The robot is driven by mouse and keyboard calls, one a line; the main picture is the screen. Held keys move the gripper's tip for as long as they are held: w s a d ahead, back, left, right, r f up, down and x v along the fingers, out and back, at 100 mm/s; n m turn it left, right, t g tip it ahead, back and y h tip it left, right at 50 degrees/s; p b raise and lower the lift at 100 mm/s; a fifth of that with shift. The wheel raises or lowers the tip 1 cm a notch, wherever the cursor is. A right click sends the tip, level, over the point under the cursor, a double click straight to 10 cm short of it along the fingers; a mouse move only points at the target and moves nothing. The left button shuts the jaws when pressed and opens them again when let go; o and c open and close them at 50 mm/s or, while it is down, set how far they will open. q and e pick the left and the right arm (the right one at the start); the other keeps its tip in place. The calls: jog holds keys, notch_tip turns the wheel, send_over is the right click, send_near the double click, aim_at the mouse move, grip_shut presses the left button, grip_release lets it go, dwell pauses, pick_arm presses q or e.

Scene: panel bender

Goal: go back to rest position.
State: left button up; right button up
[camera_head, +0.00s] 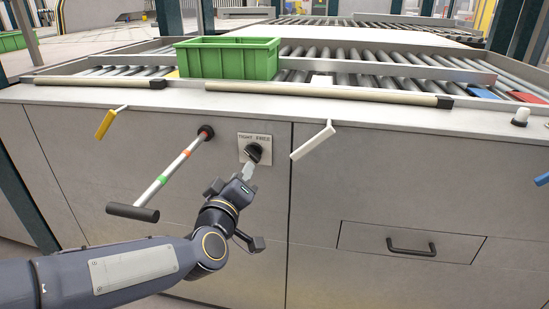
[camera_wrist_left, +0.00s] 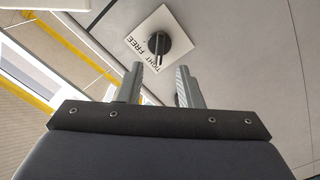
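My left gripper (camera_head: 249,171) is in front of the machine's front panel, just below a black rotary knob (camera_head: 254,152) on a white plate marked TIGHT and FREE. In the left wrist view the two fingers of the left gripper (camera_wrist_left: 160,85) stand apart with nothing between them. The knob (camera_wrist_left: 152,43) shows beyond the fingertips there, and a gap seems to separate them. My left arm reaches in from the lower left of the head view. My right gripper is in neither view.
A lever with a black grip (camera_head: 132,212) juts out left of the knob. Yellow (camera_head: 105,124) and white (camera_head: 312,142) handles stick out from the panel. A green crate (camera_head: 228,59) sits on top by the rollers (camera_head: 345,70). A drawer handle (camera_head: 411,247) is at lower right.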

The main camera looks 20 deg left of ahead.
pick_arm(q)
jog(key=shift+d, duration=0.1)
jog(key=s+d+f+m+g+h, duration=0.45)
jog(key=s+f+g, duration=0.2)
jog(key=s, duration=0.35)
jog(key=s+d+f+m+g+h, duration=0.5)
jog(key=s+f, duration=0.3)
jog(key=s, duration=0.3)
notch_tip(320, 180, up, 29)
jog(key=y+p, duration=0.1)
jog(key=p, duration=2.8)
jog(key=shift+s+m, duration=0.15)
jog(key=shift+m, duration=0.3)
jog(key=shift+f, duration=0.15)
jog(key=shift+o, duration=0.2)
